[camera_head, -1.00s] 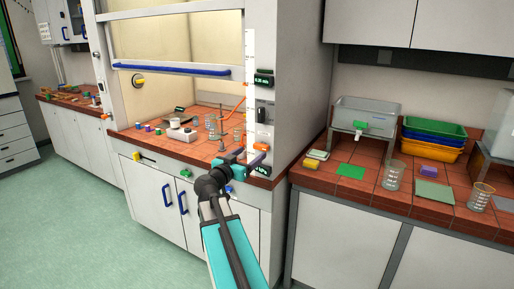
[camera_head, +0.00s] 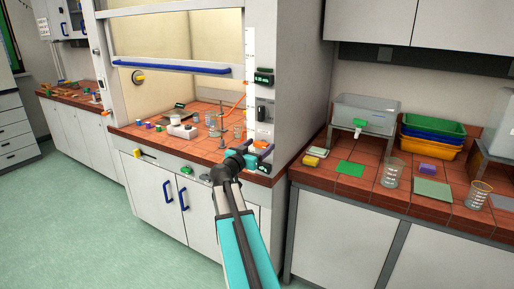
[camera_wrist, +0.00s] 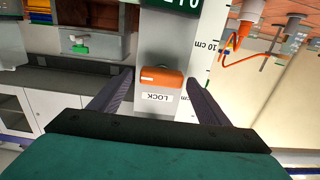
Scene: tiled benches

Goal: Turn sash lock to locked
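The sash lock is an orange knob (camera_wrist: 162,76) on the grey post of the fume hood, with a white LOCK label (camera_wrist: 158,97) that appears upside down in the wrist view. The knob also shows small in the head view (camera_head: 260,145). My gripper (camera_wrist: 161,80) is open and empty, its two dark fingers on either side of the knob in the picture. I cannot tell whether the fingertips reach past the knob, and no contact shows. In the head view my gripper (camera_head: 262,154) is right at the post. The sash (camera_head: 172,68) with its blue handle is raised.
A scale with a 10 cm mark (camera_wrist: 216,50) runs along the post. Glassware and an orange hose (camera_wrist: 245,57) are inside the hood. A dark display (camera_head: 264,77) is higher on the post. The bench at right holds a beaker (camera_head: 393,172) and coloured trays (camera_head: 432,140).

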